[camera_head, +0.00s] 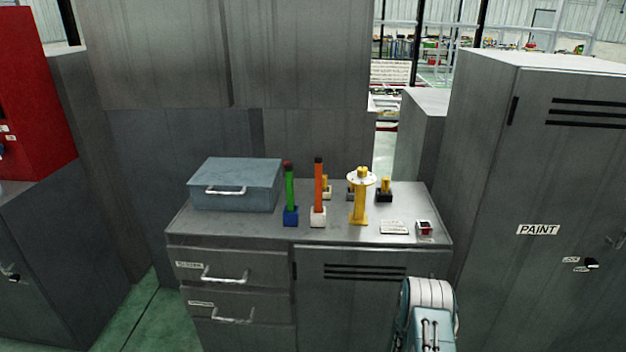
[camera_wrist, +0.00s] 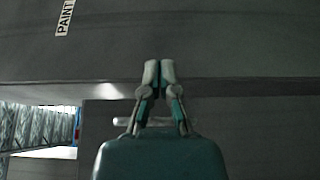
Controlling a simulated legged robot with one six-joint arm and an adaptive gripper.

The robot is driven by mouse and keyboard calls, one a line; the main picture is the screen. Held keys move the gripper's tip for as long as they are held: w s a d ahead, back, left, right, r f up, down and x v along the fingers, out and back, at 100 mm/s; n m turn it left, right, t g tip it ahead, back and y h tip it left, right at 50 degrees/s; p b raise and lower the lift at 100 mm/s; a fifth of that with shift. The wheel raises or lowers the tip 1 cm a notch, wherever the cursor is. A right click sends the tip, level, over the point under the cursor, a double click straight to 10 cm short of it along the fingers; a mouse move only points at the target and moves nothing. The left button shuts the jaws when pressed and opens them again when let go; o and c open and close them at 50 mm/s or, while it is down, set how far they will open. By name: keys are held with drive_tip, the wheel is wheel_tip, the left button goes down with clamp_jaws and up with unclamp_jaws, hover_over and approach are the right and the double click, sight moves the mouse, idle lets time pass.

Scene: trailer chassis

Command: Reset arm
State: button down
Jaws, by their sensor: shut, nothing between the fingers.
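My gripper (camera_wrist: 159,68) shows in the wrist view with its two fingertips together and nothing between them. Dark grey cabinet surfaces fill most of that view beyond the fingertips, with a PAINT label (camera_wrist: 65,17) at upper left. In the head view, a part of my arm (camera_head: 430,315) rises at the bottom, in front of the grey workbench cabinet (camera_head: 360,300). My gripper cannot be made out in the head view.
The workbench top (camera_head: 250,225) holds a blue-grey box (camera_head: 235,185), a green stick (camera_head: 290,190), an orange stick (camera_head: 318,188) and a yellow stand (camera_head: 359,200). A tall PAINT cabinet (camera_head: 540,170) stands right. A red cabinet (camera_head: 35,110) is left. Green floor shows lower left.

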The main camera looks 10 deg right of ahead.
drive_tip(key=s+a+r+m+g+y, duration=0.2)
drive_tip(key=a+r, duration=0.1)
drive_tip(key=r, duration=0.6)
drive_tip(key=s+a+r+m+g+y, duration=0.1)
drive_tip(key=s+a+r+m+g, duration=0.15)
drive_tip(key=r, duration=0.75)
drive_tip(key=s+a+r+m+g+y, duration=0.1)
drive_tip(key=a+r+g+y, duration=0.15)
drive_tip(key=r, duration=0.65)
drive_tip(key=s+a+r+n+t+y, duration=0.1)
drive_tip(key=s+a+r+t+y, duration=0.2)
drive_tip(key=a, duration=0.6)
drive_tip(key=s+a+r+t+y, duration=0.3)
drive_tip(key=s+a+r+y, duration=0.2)
drive_tip(key=s+a, duration=0.3)
drive_tip(key=s+a+r+n+t+y, duration=0.1)
drive_tip(key=s+a+r+y, duration=0.3)
drive_tip(key=a, duration=0.6)
drive_tip(key=shift+s+r+n+t, duration=0.35)
drive_tip(key=shift+s+r+t, duration=0.5)
drive_tip(key=shift+t, duration=0.05)
